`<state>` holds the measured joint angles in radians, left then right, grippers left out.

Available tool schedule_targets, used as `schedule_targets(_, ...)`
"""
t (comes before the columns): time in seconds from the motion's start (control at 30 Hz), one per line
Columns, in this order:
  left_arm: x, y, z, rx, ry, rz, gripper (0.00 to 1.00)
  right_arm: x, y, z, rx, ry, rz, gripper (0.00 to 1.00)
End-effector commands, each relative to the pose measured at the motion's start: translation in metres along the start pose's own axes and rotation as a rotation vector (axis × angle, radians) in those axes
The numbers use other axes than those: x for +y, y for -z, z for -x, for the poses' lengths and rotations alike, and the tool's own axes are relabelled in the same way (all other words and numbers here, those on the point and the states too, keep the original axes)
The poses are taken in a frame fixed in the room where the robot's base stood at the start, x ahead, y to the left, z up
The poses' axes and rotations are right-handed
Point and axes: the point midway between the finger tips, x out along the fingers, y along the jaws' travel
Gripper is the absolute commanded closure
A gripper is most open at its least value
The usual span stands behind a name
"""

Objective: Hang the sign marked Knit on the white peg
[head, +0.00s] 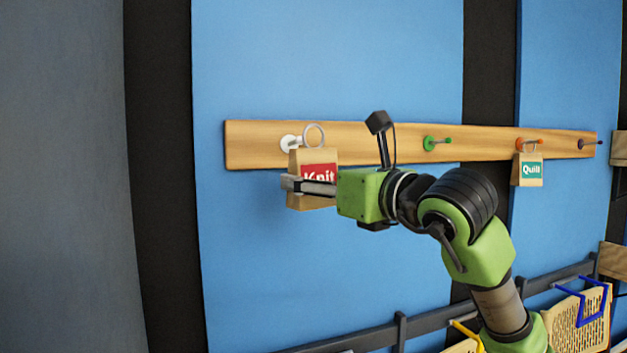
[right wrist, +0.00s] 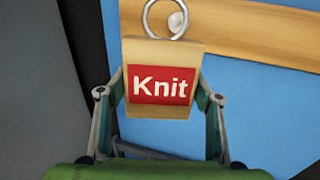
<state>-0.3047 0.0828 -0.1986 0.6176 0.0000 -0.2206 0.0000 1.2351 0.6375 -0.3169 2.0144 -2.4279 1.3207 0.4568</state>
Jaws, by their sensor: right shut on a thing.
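The Knit sign (head: 312,161) is a wooden tag with a red label and a metal ring on top. My right gripper (head: 308,186) is shut on it, one finger on each side, as the right wrist view also shows (right wrist: 158,100). The sign (right wrist: 160,48) hangs upright below its ring. The white peg (head: 289,143) sticks out near the left end of the wooden rail. In the head view the ring (head: 314,135) is just right of the peg tip. In the right wrist view the peg (right wrist: 177,20) shows through the ring; whether it is threaded, I cannot tell. My left gripper is not in view.
The wooden rail (head: 380,146) also bears a green peg (head: 437,143), an orange peg (head: 530,141) with the Quilt sign (head: 529,170) below it, and a dark peg (head: 590,144). Below right are a dark rack bar (head: 440,318) and a patterned bag (head: 577,318).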

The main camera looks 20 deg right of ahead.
Motion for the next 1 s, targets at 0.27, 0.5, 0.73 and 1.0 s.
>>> schedule_targets(0.27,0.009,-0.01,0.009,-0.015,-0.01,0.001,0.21,-0.004,0.001,-0.017,0.001,-0.001,-0.001,0.6)
schedule_targets(0.5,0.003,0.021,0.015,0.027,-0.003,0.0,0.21,-0.007,0.002,-0.031,0.001,-0.001,-0.001,0.6)
schedule_targets(0.73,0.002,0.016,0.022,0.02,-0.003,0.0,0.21,-0.011,0.003,-0.044,0.001,-0.001,0.0,0.6)
schedule_targets(1.0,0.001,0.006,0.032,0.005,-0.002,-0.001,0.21,-0.015,0.004,-0.06,0.001,-0.002,-0.001,0.6)
